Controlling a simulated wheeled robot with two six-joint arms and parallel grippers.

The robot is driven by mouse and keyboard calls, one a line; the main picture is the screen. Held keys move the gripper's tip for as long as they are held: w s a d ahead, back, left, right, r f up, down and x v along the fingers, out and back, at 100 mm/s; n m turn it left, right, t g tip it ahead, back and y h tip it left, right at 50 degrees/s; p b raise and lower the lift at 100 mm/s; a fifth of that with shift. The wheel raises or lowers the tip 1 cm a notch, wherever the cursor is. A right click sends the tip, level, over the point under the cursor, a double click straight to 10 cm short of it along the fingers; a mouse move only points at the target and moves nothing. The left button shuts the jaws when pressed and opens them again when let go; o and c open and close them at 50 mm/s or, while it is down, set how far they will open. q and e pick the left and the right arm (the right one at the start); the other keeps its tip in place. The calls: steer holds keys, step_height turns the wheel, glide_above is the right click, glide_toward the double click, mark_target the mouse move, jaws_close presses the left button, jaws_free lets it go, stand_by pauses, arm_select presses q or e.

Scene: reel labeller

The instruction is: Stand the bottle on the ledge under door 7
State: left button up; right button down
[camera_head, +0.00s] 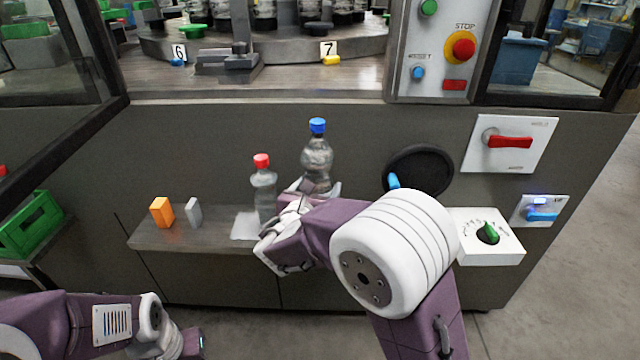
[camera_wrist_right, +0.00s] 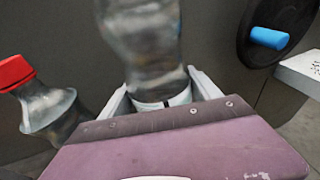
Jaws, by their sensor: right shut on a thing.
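A clear bottle with a blue cap (camera_head: 317,158) is upright in front of the grey machine front. My right gripper (camera_head: 312,187) is shut around its lower part. The wrist view shows the bottle (camera_wrist_right: 147,50) between the two fingers (camera_wrist_right: 163,92); its cap is out of that view. Its base is hidden, so I cannot tell whether it touches the ledge (camera_head: 185,240). The number 7 plate (camera_head: 329,49) is above the bottle, at the machine's opening. My left arm shows at the lower left, but its gripper fingers are not visible.
A red-capped clear bottle (camera_head: 263,190) stands on the ledge, left of the held one; it also shows in the wrist view (camera_wrist_right: 45,105). An orange block (camera_head: 162,212) and a grey block (camera_head: 194,212) stand farther left. A round black disc (camera_head: 420,170) is to the right.

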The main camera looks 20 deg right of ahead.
arm_select(q)
steer(key=shift+f, duration=0.4)
arm_select(e)
steer(key=shift+f, duration=0.5)
steer(key=shift+f, duration=0.2)
arm_select(q)
steer(key=shift+f, duration=0.1)
arm_select(e)
steer(key=shift+c, duration=0.8)
jaws_free()
